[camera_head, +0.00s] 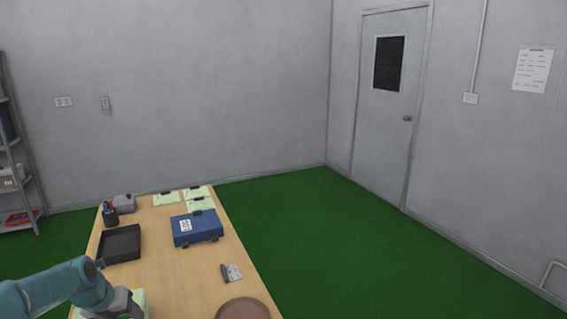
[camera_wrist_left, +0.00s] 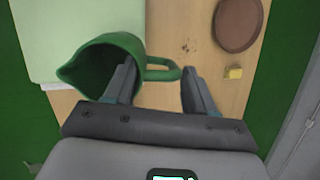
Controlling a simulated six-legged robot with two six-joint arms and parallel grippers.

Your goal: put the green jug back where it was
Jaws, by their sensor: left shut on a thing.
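The green jug (camera_wrist_left: 103,48) shows in the left wrist view, with its open mouth and spout facing the camera and its loop handle towards the right. In the head view my left arm reaches in at the lower left, and the jug cannot be made out there. My right gripper is not in view.
A brown round plate (camera_head: 243,309) lies at the table's near right. Green floor surrounds the table.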

